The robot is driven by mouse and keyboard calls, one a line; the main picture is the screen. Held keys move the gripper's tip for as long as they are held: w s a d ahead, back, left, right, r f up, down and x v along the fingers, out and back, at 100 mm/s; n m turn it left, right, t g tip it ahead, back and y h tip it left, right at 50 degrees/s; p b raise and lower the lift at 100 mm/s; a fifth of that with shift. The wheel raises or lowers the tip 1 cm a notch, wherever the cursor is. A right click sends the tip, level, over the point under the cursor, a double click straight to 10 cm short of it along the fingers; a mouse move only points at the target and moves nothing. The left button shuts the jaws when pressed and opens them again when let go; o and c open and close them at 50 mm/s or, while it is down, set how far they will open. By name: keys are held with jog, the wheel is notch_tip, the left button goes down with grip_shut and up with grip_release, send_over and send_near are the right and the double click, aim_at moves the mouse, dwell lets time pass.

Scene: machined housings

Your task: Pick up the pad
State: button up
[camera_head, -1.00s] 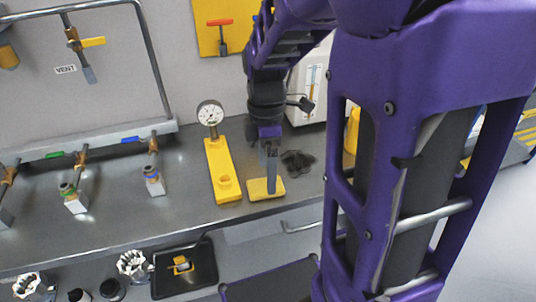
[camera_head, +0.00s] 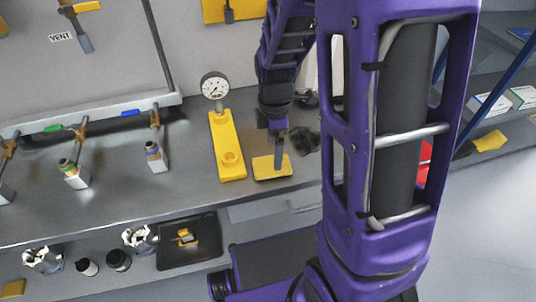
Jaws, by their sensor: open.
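A flat yellow pad (camera_head: 264,169) lies on the grey bench near its front edge, right of the yellow gauge base. My gripper (camera_head: 280,166) points down over the right half of the pad. Its jaws are open, though from this side they overlap into one grey upright shape. The fingertips are at or just above the pad's top, and I cannot tell if they touch. Part of the pad is hidden behind the fingers.
A pressure gauge (camera_head: 214,86) stands on a yellow base (camera_head: 226,145) close to the left. A dark crumpled item (camera_head: 306,141) lies to the right. Valves line the bench's left. A black tray (camera_head: 189,247) and knobs sit on a lower shelf.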

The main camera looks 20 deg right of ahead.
aim_at(272, 164)
jog(key=shift+w+a+f, duration=0.1)
jog(key=shift+w+f, duration=0.05)
jog(key=shift+f, duration=1.4)
jog(key=shift+w+a+f, duration=0.1)
jog(key=shift+f, duration=1.45)
jog(key=c, duration=1.2)
jog(key=shift+o, duration=0.2)
notch_tip(272, 164, up, 10)
jog(key=shift+p, duration=0.3)
